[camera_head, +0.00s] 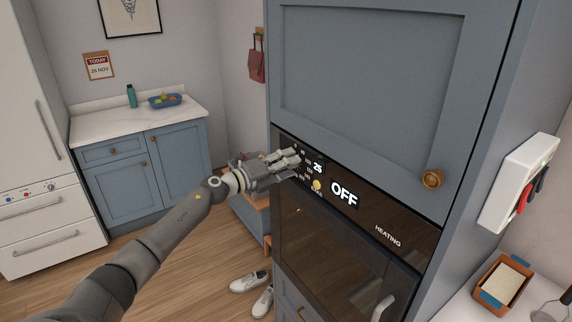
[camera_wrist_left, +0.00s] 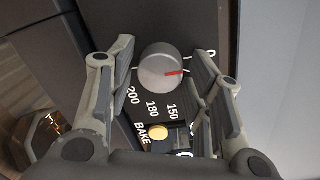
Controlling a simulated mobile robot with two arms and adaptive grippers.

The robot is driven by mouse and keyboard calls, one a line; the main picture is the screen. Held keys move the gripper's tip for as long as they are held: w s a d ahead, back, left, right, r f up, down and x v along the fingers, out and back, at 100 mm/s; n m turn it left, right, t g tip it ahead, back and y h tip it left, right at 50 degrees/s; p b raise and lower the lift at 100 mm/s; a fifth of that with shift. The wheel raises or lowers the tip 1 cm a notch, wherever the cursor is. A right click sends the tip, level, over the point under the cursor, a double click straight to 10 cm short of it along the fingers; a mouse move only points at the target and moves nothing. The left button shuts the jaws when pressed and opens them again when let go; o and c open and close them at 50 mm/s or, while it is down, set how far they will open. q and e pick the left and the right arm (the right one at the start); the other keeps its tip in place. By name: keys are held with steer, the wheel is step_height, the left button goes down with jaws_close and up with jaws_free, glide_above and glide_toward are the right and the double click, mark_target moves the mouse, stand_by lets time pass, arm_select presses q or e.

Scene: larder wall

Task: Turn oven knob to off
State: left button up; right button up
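The oven (camera_head: 320,240) is built into the blue cabinet, with a dark control panel along its top. The panel reads "25", "OFF" and "HEATING". In the left wrist view the round grey oven knob (camera_wrist_left: 163,62) has a red mark pointing right; 150, 180, 200 and BAKE are printed below it. My left gripper (camera_head: 291,158) is at the panel's left part and hides the knob in the head view. In the left wrist view my left gripper (camera_wrist_left: 166,60) is open, one finger on each side of the knob. Contact cannot be told. My right gripper is not in view.
A yellow button (camera_head: 317,185) sits on the panel near the gripper. The oven handle (camera_head: 384,307) is lower right. A brass cabinet knob (camera_head: 432,179) sticks out above. A white switch box (camera_head: 519,183) hangs at the right. Shoes (camera_head: 249,281) lie on the floor.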

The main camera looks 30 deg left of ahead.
arm_select(q)
steer(key=shift+o, duration=0.5)
steer(key=v, duration=1.2)
stand_by(0.4)
